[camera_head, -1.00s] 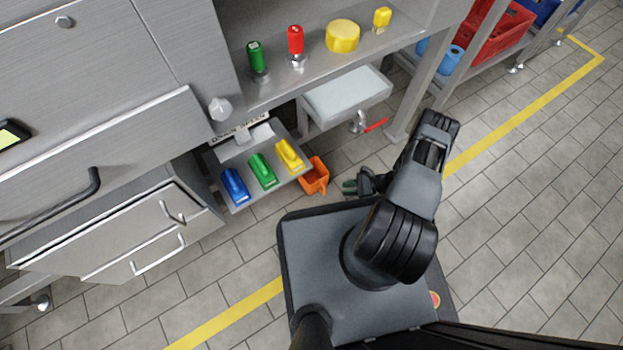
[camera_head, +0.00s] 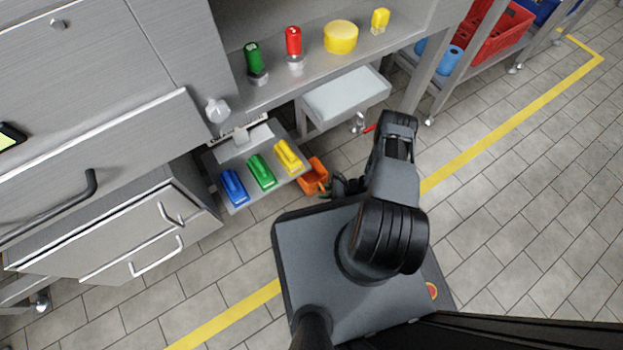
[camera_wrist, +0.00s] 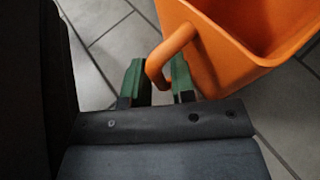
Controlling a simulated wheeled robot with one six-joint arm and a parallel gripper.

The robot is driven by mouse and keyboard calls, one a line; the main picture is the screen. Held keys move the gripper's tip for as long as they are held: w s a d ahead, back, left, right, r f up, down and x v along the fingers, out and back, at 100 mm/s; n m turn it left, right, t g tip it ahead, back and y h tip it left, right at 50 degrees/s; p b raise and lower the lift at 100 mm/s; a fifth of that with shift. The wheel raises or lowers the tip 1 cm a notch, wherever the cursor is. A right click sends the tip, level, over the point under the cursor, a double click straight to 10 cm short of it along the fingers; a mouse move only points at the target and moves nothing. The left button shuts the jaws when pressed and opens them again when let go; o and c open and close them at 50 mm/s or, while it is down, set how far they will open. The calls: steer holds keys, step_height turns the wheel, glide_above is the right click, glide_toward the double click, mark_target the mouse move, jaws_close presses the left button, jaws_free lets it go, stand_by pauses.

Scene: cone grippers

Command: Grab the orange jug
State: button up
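The orange jug (camera_head: 313,178) stands low by the floor, just right of the shelf with the coloured scoops. In the wrist view the jug (camera_wrist: 225,45) fills the upper right, with its open top and its curved handle (camera_wrist: 170,52) showing. My gripper (camera_wrist: 160,78) has two green fingers, one on each side of the handle's lower end, with a gap between them. It is open around the handle; I cannot tell whether either finger touches it. In the head view my gripper (camera_head: 328,186) is right beside the jug, partly hidden by my arm.
A steel counter (camera_head: 300,82) with bottles and a yellow round container is above.

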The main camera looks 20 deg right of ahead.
jaws_close()
stand_by(0.3)
